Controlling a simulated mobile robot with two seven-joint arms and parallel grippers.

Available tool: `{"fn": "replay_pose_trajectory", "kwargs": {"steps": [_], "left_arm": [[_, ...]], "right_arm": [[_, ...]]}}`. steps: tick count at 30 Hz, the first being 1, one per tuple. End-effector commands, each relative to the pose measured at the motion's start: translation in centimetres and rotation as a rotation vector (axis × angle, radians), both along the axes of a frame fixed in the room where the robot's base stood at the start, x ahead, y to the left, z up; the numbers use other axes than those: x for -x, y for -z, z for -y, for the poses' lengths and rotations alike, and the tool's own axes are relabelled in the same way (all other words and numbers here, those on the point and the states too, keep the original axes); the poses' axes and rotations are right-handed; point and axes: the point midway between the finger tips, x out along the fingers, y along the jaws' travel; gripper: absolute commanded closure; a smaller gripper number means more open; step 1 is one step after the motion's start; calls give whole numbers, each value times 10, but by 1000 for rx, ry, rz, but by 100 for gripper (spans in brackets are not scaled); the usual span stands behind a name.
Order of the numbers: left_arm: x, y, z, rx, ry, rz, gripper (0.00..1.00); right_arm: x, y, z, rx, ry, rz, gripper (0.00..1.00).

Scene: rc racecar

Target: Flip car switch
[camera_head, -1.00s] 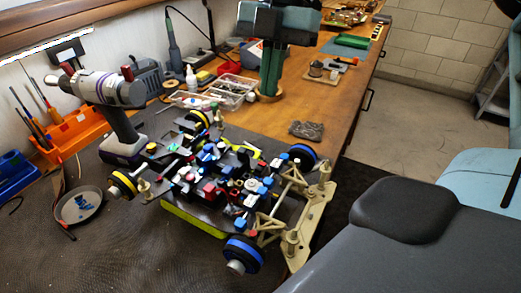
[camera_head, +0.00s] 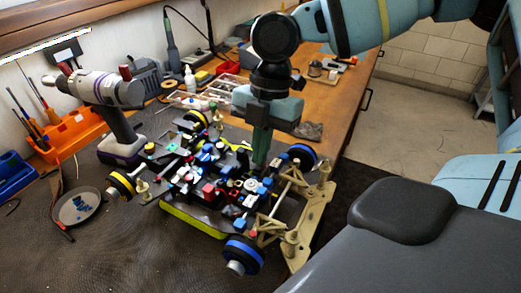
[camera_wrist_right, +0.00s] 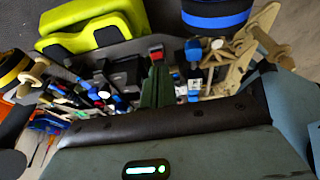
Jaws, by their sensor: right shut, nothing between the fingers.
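The RC car (camera_head: 205,215) stands on the dark mat without a body shell, its chassis packed with blue, red, black and white parts. My right gripper (camera_head: 259,165) comes down from above with its green fingers shut and empty, the tips at the far edge of the crowded middle of the car. In the right wrist view the fingers (camera_wrist_right: 157,72) point at the car's parts, just below a small red part (camera_wrist_right: 156,54). I cannot tell whether they touch it, or which part is the switch. My left gripper is not in view.
A cordless drill (camera_head: 115,110) stands left of the car, by an orange tool holder (camera_head: 75,132). A round dish (camera_head: 77,207) with blue bits lies at the left. A beige bumper frame (camera_head: 310,225) is at the car's right end. The mat's front is clear.

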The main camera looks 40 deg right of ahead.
Motion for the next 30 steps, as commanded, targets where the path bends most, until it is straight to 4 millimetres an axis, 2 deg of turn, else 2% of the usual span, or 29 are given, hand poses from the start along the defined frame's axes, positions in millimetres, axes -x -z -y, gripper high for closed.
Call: {"fn": "replay_pose_trajectory", "kwargs": {"steps": [4, 15, 20, 30], "left_arm": [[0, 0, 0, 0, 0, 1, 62], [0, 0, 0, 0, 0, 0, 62], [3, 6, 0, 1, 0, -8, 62], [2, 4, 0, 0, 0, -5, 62]], "right_arm": [[0, 7, 0, 0, -1, 1, 100], [0, 8, 0, -1, -1, 0, 100], [3, 18, -4, -3, -1, -5, 100], [3, 17, -5, 0, -2, -6, 100]]}}
